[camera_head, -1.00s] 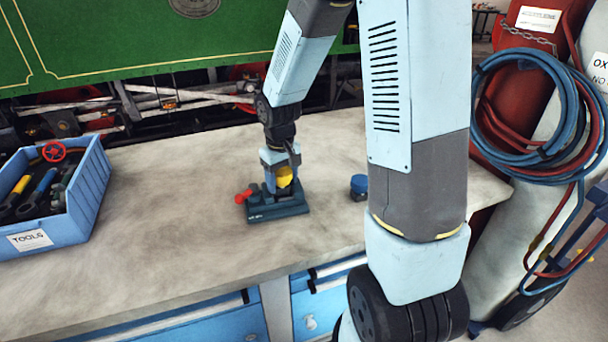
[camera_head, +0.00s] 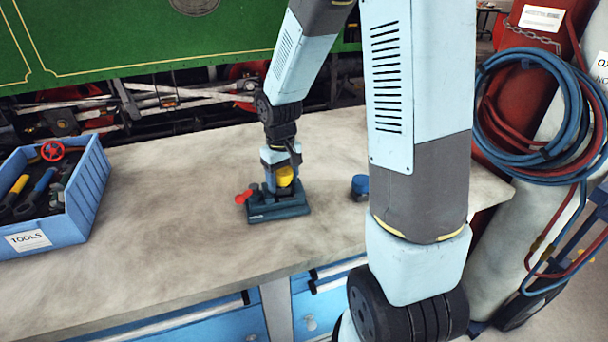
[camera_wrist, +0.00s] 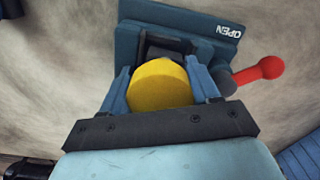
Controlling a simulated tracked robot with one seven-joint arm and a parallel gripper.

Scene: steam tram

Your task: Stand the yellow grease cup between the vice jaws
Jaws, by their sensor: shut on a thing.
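The yellow grease cup (camera_head: 285,176) is in my gripper (camera_head: 278,182), over the vice. In the wrist view the round yellow top of the cup (camera_wrist: 160,86) sits between the two blue fingers of my gripper (camera_wrist: 160,92), which are shut on it. The vice (camera_head: 280,210) is a dark blue block on the bench with a red-knobbed handle at its left. In the wrist view the vice (camera_wrist: 215,48) shows the word OPEN and dark jaws (camera_wrist: 165,45) just beyond the cup. The cup's lower end is hidden, so I cannot tell whether it touches the vice.
A blue tool crate (camera_head: 90,190) stands at the left of the bench (camera_head: 180,200). A small blue-topped dark cup (camera_head: 360,188) stands right of the vice. The red vice handle (camera_wrist: 268,68) sticks out beside my gripper. Hoses and gas bottles are at the right.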

